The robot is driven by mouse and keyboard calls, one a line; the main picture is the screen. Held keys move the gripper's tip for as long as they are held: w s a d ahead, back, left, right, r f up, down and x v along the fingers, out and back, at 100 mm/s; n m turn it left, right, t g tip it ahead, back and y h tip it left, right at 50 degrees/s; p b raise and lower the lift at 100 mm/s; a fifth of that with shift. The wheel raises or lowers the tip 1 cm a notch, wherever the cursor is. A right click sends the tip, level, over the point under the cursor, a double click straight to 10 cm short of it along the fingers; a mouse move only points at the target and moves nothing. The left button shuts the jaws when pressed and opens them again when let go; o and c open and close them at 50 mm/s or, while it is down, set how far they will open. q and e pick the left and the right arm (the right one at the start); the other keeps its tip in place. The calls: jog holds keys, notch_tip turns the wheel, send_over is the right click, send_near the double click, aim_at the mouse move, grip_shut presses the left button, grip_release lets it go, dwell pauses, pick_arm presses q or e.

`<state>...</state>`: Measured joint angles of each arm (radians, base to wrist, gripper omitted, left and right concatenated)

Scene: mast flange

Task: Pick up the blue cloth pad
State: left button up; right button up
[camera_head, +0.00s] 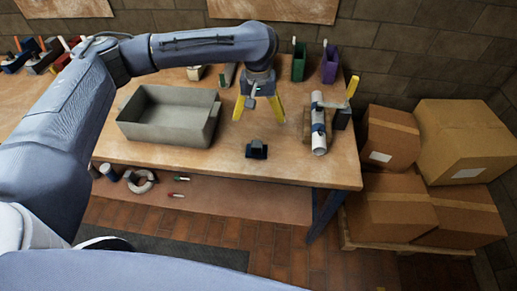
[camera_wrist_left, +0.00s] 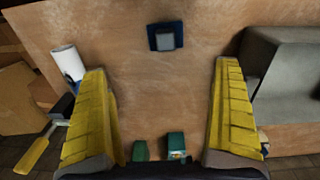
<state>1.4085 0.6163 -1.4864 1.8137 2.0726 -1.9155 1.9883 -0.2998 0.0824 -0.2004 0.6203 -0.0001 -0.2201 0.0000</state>
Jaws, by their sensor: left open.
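A small dark blue pad (camera_head: 257,150) lies on the wooden table near its front edge, with a grey block-like piece on top of it. It also shows at the top middle of the left wrist view (camera_wrist_left: 166,36). I cannot tell whether it is cloth. My left gripper (camera_head: 258,108), with yellow fingers, hangs over the table behind the pad. My right gripper is not in view.
A grey open bin (camera_head: 140,130) stands left of the pad. A white cylinder in a dark clamp (camera_head: 319,140) stands to the right, with a yellow handle. Green (camera_head: 299,62) and purple (camera_head: 330,65) holders stand at the back. Cardboard boxes (camera_head: 395,215) are stacked beyond the table's right edge.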

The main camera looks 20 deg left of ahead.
aim_at(256, 144)
pick_arm(q)
jog(key=f, duration=0.3)
jog(key=a+f, duration=0.1)
jog(key=f, duration=0.7)
jog(key=shift+a+f, duration=0.15)
jog(key=shift+f, duration=0.8)
jog(key=shift+d+f, duration=0.2)
jog(key=shift+f, duration=1.75)
jog(key=shift+c, duration=0.5)
jog(key=c, duration=1.2)
